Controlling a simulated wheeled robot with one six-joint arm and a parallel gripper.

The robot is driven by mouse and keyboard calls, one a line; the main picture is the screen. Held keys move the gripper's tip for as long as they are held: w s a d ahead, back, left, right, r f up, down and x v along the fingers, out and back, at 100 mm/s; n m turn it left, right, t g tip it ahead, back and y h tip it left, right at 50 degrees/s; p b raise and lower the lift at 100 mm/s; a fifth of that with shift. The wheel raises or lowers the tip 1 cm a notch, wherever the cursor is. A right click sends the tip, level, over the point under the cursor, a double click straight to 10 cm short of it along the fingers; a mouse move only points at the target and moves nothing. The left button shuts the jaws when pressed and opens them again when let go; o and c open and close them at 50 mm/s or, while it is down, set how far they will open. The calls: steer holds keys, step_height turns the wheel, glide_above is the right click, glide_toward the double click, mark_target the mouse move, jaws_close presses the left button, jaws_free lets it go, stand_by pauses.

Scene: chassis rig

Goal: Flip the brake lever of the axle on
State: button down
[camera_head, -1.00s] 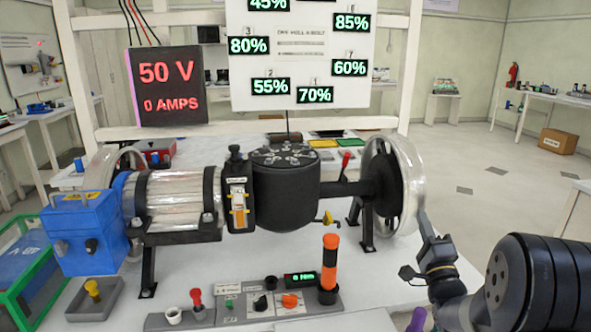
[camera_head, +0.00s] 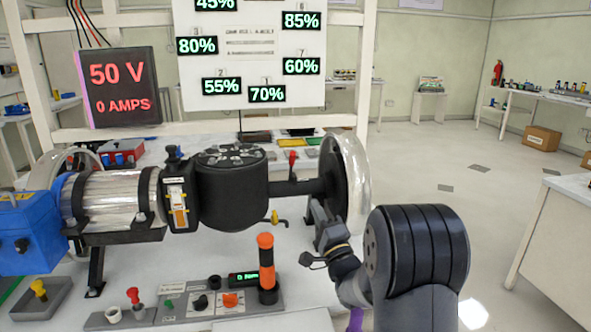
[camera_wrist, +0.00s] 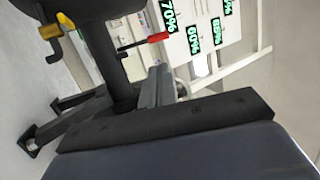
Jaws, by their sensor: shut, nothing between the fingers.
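A lever with a red handle (camera_head: 292,160) stands upright on the black axle (camera_head: 300,187), just left of the large clear-rimmed wheel (camera_head: 350,185). In the wrist view the red lever handle (camera_wrist: 150,41) sticks out sideways beside the dark axle housing. My gripper (camera_head: 316,207) is shut and empty. It is in front of the wheel's lower left side, below and to the right of the red lever. In the wrist view its closed fingers (camera_wrist: 155,80) point up the picture, close to the red handle but seemingly apart from it.
A yellow-handled valve (camera_head: 272,217) hangs under the axle and shows in the wrist view (camera_wrist: 50,31). An orange-and-black upright handle (camera_head: 266,262) rises from the control panel (camera_head: 205,302). The black drum (camera_head: 232,190) is left of the axle. Open floor lies to the right.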

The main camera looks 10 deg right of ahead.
mark_target(293, 160)
steer(key=p+x, duration=0.1)
steer(key=x, duration=1.3)
steer(key=shift+p, duration=0.4)
steer(key=shift+r, duration=0.15)
steer(key=w+r+m+g+h+p, duration=0.1)
steer(key=w+r+g+p, duration=0.2)
steer(key=p, duration=0.8)
steer(key=shift+r+g, duration=0.15)
steer(key=shift+g, duration=0.25)
steer(key=g+p, duration=0.1)
steer(key=p, duration=0.2)
steer(key=w+p, duration=0.1)
steer(key=p, duration=0.3)
steer(key=shift+w+r+m+g+h, duration=0.3)
steer(key=shift+r+g+h, duration=0.1)
steer(key=shift+w+f+g+p, duration=0.2)
steer(key=shift+w+g+p, duration=0.65)
steer(key=shift+p, duration=1.5)
steer(key=shift+w+t, duration=0.2)
steer(key=shift+t, duration=0.05)
steer(key=shift+w+r, duration=0.1)
steer(key=shift+r, duration=0.05)
